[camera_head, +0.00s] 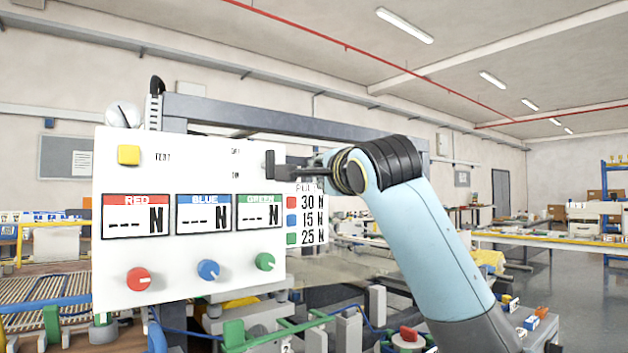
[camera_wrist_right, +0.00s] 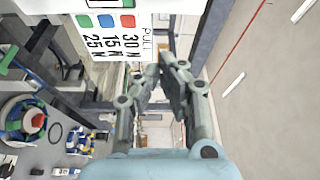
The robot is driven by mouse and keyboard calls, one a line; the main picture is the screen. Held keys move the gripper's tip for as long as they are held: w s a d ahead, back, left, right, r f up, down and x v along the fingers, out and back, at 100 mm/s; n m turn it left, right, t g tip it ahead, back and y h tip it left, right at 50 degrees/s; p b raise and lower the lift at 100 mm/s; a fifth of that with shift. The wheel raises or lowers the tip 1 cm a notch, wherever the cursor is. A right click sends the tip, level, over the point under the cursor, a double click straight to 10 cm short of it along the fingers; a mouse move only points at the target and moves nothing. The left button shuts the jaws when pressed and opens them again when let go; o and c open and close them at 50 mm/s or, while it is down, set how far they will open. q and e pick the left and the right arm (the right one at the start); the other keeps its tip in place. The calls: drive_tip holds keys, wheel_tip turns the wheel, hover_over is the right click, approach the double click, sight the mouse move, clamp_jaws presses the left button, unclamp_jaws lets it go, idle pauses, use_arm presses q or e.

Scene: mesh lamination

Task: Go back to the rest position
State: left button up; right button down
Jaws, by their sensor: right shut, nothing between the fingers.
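My right arm comes in from the right in the head view, with its light blue link and black ribbed wrist. My right gripper (camera_head: 290,168) is at the right edge of a white control panel (camera_head: 185,270), level with its OFF and ON labels. A dark piece (camera_head: 270,164) shows at its tip; I cannot tell if this is a fingertip or the panel's switch. In the right wrist view the gripper (camera_wrist_right: 160,75) has its fingers close together, with nothing between them. My left gripper is out of view.
The panel carries a yellow TEST button (camera_head: 129,155), three blank displays, and red (camera_head: 138,279), blue (camera_head: 208,270) and green (camera_head: 264,261) knobs. A grey frame (camera_head: 270,115) stands behind it. Machine parts and a green bar (camera_head: 280,332) lie below. The space above the arm is clear.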

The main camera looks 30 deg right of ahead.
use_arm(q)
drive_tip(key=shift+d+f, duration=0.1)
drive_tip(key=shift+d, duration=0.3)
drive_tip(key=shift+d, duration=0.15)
